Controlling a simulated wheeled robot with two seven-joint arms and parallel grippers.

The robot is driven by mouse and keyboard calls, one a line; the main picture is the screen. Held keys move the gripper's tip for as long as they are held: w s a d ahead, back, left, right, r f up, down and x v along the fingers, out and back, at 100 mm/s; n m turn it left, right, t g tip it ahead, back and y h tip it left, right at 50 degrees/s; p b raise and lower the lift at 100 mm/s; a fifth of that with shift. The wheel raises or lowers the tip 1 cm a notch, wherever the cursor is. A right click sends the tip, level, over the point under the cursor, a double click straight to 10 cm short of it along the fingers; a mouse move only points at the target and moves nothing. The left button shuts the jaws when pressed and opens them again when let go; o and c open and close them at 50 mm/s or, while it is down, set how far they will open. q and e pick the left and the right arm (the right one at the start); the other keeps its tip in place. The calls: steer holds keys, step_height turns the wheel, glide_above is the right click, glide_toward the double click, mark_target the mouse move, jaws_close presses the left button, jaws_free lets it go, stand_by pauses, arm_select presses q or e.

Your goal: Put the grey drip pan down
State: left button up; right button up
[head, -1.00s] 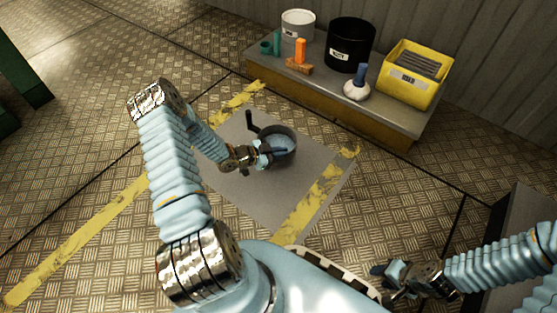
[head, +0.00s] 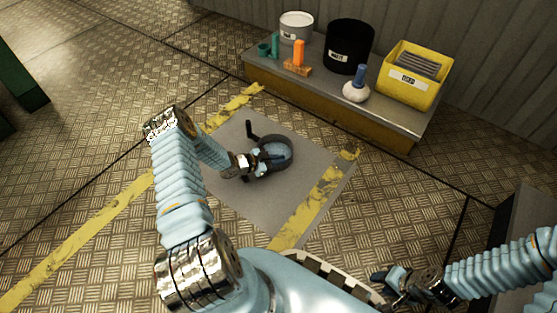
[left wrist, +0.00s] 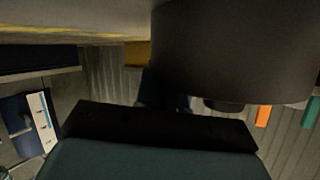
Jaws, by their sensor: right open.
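The grey drip pan (head: 289,160), round with a dark upright handle (head: 251,132), is over the grey floor plate in the head view. I cannot tell whether it rests on the plate or hangs just above it. A big dark curved wall, likely the pan (left wrist: 235,50), fills the upper right of the left wrist view. My left gripper (head: 264,158) is at the pan's near left side, its fingers overlapping the pan. Whether they grip it is unclear. My right gripper (head: 388,282) is open and empty at the lower right, away from the pan.
The grey plate (head: 235,185) has yellow worn strips beside it and bare room around the pan. Behind it a low shelf (head: 325,85) carries a white tub, a black bin (head: 349,45), a yellow bin (head: 411,75) and small items.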

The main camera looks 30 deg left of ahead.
arm_select(q)
steer(key=o, duration=0.4)
steer(key=shift+s+a+r, duration=0.1)
steer(key=shift+s+r, duration=0.05)
steer(key=shift+r, duration=0.1)
steer(key=p+v, duration=0.2)
steer(key=v, duration=0.9)
steer(key=w+d+n+g+y, duration=0.1)
steer(key=w+d+n, duration=0.15)
steer(key=d, duration=0.55)
steer(key=w+d+n+g+y, duration=0.1)
steer(key=d+n, duration=0.2)
steer(key=d, duration=0.4)
steer(key=s+d+n+g, duration=0.1)
steer(key=s+d+g, duration=0.2)
steer(key=s+d, duration=0.2)
steer(key=s+d+r+n+g+y, duration=0.1)
steer(key=s+d+n+g, duration=0.1)
steer(key=s+d, duration=0.3)
steer(key=s+d+r+n+g, duration=0.1)
steer(key=s+d+n+g, duration=0.1)
steer(key=s+d, duration=0.3)
steer(key=shift+s+r+g+y, duration=0.15)
steer(key=shift+s+g, duration=0.25)
steer(key=shift+s, duration=0.4)
steer(key=shift+s+r+g+y, duration=0.15)
steer(key=shift+s+g, duration=0.25)
steer(key=shift+s, duration=0.4)
